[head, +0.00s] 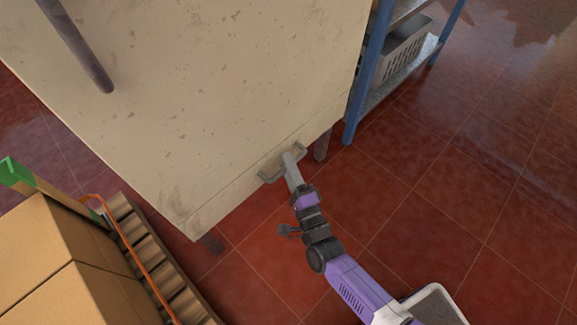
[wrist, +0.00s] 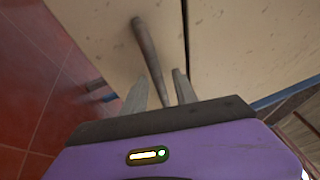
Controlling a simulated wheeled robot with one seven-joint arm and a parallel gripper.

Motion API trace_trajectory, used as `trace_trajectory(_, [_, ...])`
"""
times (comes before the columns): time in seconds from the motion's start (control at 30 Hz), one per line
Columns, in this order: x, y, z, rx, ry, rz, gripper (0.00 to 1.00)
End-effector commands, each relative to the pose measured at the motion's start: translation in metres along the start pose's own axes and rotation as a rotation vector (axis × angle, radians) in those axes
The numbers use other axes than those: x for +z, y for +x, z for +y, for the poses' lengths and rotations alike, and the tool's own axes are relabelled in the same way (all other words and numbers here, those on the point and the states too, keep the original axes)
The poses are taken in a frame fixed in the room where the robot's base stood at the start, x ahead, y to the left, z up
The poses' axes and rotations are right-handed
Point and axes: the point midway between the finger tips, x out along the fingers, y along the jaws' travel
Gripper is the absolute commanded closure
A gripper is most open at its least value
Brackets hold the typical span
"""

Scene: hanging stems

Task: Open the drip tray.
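The drip tray (head: 232,193) is the low strip along the bottom edge of the beige cabinet, and its front looks flush with the cabinet. Its grey bar handle (head: 268,178) runs along the strip, and my gripper (head: 287,158) is at it. In the wrist view the handle (wrist: 147,50) passes as a dark bar between the two fingers of my gripper (wrist: 163,75). The fingers stand apart, with a gap visible beside the bar on the right. The lower end of the handle is hidden behind my gripper body.
The cabinet (head: 220,80) has a dark upright bar (head: 75,45) higher up. A blue shelf rack (head: 362,85) with a grey basket (head: 400,52) stands to the right. Cardboard boxes (head: 60,260) on a pallet (head: 150,265) are at lower left. The red tiled floor before the tray is clear.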

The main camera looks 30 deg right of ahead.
Motion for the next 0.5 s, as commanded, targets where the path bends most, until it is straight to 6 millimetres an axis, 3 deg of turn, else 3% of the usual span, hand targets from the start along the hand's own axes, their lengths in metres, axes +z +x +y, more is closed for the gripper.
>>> trace_trajectory(0.23, [-0.0002, 0.0005, -0.0003, 0.0, 0.0, 0.0, 0.68])
trace_trajectory(0.4, [-0.0002, 0.0004, -0.0002, 0.0, 0.0, 0.0, 1.0])
trace_trajectory(0.5, [-0.0002, 0.0003, -0.0002, 0.0, 0.0, 0.0, 1.0])
